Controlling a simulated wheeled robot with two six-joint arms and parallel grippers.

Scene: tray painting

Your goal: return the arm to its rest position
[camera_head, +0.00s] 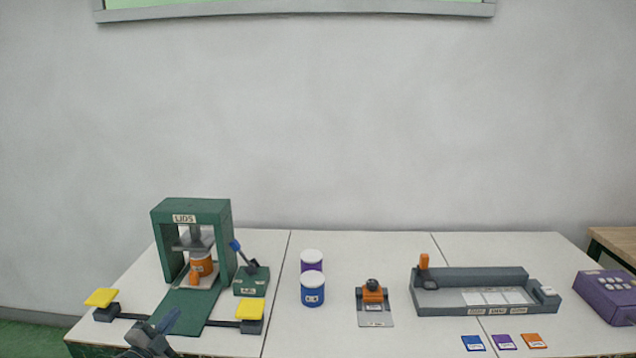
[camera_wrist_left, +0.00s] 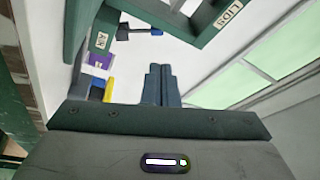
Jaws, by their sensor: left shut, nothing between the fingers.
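My left gripper (camera_head: 168,322) shows at the bottom left of the head view, in front of the green ramp of the lid press. It is shut and empty. In the left wrist view its two blue-grey fingers (camera_wrist_left: 161,80) lie together with nothing between them. Part of the press frame (camera_wrist_left: 228,20) also shows in the left wrist view. My right gripper is in neither view.
Yellow pads (camera_head: 101,297) and (camera_head: 250,309) flank the ramp. Space above the table is clear.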

